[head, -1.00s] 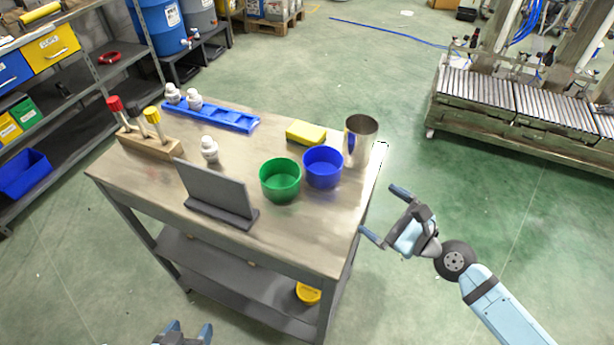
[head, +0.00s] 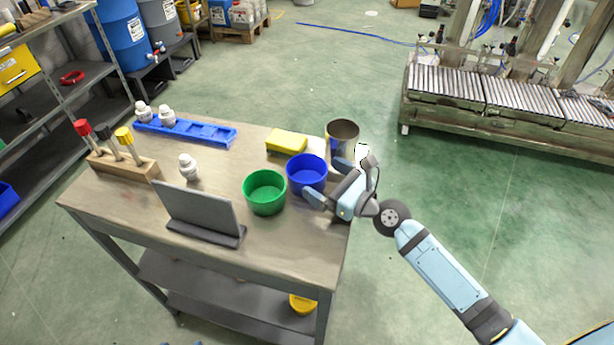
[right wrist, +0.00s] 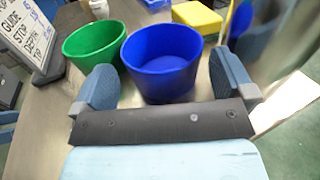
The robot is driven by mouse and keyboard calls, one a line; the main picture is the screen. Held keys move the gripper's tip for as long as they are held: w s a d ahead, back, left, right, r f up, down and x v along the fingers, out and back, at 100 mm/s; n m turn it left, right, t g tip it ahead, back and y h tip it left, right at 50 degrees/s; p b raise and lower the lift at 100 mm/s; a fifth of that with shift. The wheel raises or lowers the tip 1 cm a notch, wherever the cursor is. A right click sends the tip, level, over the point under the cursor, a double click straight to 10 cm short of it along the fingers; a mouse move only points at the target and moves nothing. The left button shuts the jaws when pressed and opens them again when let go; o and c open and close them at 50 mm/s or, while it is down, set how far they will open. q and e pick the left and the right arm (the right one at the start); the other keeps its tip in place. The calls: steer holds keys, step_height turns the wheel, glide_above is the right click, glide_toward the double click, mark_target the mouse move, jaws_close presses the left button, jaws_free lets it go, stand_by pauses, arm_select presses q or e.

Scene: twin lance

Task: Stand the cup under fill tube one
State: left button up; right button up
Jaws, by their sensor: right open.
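A blue cup (head: 306,174) stands upright near the right edge of the workbench; it is also in the right wrist view (right wrist: 160,62). A green cup (head: 265,192) stands to its left. A steel tumbler (head: 342,139) stands behind, at the bench corner. My right gripper (head: 328,182) is open and empty at the bench's right edge, its fingers pointing at the blue cup. In the right wrist view the blue cup shows between and beyond the fingers. Only tips of my left gripper (head: 182,343) show at the bottom edge. Which fill tube is one cannot be told.
A filling station with a roller conveyor (head: 480,88) stands across the floor at the back right. On the workbench (head: 290,245) are a yellow sponge (head: 286,141), a dark sign stand (head: 200,210), a blue rack (head: 195,132) and white bottles. Green floor is clear between bench and conveyor.

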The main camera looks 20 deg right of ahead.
mark_target(311, 171)
steer(key=x, duration=0.4)
steer(key=shift+w+a+f, duration=0.1)
steer(key=shift+w+f, duration=0.1)
steer(key=shift+w, duration=0.05)
steer(key=c, duration=0.6)
steer(key=shift+r, duration=0.1)
steer(key=shift+c, duration=0.2)
